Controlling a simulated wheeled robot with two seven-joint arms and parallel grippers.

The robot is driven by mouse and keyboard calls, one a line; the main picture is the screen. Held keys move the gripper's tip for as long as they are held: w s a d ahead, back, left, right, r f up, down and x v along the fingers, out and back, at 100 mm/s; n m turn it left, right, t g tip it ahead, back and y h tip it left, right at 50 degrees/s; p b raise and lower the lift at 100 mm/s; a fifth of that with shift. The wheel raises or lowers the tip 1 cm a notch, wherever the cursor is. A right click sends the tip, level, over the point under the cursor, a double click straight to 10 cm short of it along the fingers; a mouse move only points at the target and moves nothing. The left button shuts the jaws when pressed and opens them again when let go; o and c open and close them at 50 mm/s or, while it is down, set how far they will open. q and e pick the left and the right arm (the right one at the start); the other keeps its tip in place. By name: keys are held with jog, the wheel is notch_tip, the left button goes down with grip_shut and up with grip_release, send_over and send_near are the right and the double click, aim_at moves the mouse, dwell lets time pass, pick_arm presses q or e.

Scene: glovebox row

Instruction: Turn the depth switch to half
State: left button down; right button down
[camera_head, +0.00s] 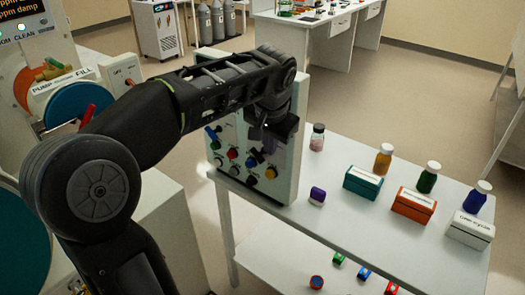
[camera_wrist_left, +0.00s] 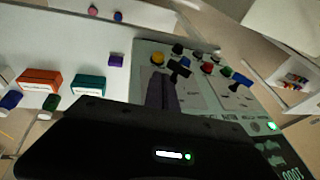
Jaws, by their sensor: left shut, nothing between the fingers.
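A light grey control panel (camera_head: 291,178) stands upright on the white table, with several knobs and switches on its face. A black lever switch (camera_head: 256,156) sits low on the panel; in the left wrist view it shows as a black bar handle (camera_wrist_left: 180,69), lying slanted. A blue-handled switch (camera_head: 211,134) is at the panel's upper left. The labels are too small to read, so I cannot tell which is the depth switch. My left gripper (camera_head: 266,138) is shut and empty in front of the panel. In the left wrist view its fingers (camera_wrist_left: 160,90) point toward the black lever; contact cannot be told.
A red knob (camera_head: 232,153) and a yellow knob (camera_head: 270,173) are close to the black lever. Right of the panel, the table holds a purple block (camera_head: 317,196), a teal box (camera_head: 362,182), an orange box (camera_head: 413,204), a white box (camera_head: 470,229) and several bottles.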

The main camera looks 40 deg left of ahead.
aim_at(264, 159)
pick_arm(q)
jog(key=a+f, duration=0.2)
jog(key=f, duration=0.1)
jog(key=shift+a+f+p, duration=0.15)
jog(key=shift+p, duration=0.2)
jog(key=f+b, duration=0.2)
jog(key=b, duration=0.1)
jog(key=shift+d+f, duration=0.15)
jog(key=shift+d, duration=0.1)
jog(key=shift+r, duration=0.2)
jog(key=shift+r+p, duration=0.5)
jog(key=shift+r, duration=0.3)
jog(key=shift+r, duration=0.1)
